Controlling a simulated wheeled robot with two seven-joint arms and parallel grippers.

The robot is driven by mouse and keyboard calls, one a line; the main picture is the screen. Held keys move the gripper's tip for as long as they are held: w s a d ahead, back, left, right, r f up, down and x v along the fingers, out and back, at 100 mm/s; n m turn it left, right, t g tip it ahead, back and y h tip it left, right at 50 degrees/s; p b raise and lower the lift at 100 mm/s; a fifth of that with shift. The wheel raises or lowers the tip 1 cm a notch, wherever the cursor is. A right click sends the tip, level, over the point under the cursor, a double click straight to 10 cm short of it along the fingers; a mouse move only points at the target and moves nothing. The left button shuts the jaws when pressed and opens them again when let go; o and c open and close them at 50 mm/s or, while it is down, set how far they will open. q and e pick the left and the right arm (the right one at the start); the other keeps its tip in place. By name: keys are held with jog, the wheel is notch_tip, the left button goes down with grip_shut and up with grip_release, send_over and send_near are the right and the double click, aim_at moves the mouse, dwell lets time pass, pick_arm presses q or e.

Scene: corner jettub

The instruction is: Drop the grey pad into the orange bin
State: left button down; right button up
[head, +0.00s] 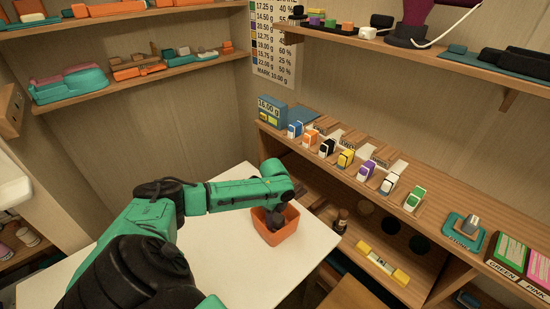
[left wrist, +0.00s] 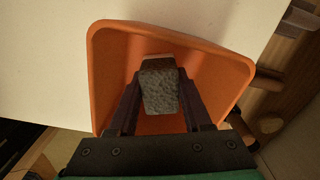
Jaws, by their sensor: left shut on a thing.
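The orange bin (head: 271,236) stands on the white table, near its right edge, below the end of my left arm. In the left wrist view the bin (left wrist: 107,65) fills most of the picture. My left gripper (left wrist: 158,88) points down into the bin and is shut on the grey pad (left wrist: 160,92), a rough grey block. The pad shows between the two fingers, inside the outline of the bin's rim. I cannot tell whether it touches the bin floor. In the head view my left gripper (head: 275,218) is dark and mostly hidden by my arm; the pad cannot be made out there. My right gripper is not in view.
The white table (head: 312,246) is clear around the bin. To the right, a wooden shelf holds a row of small coloured blocks (head: 345,158). A yellow-ended tool (head: 382,263) and a small dark bottle (head: 341,221) sit on a lower shelf. Wall shelves (head: 140,73) hang above.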

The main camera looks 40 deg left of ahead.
aim_at(274, 216)
pick_arm(q)
jog(key=shift+f, duration=0.45)
dwell(0.3)
jog(key=shift+c, duration=1.3)
grip_release()
notch_tip(274, 216, up, 15)
jog(key=shift+f+b, duration=0.2)
jog(key=shift+b, duration=0.15)
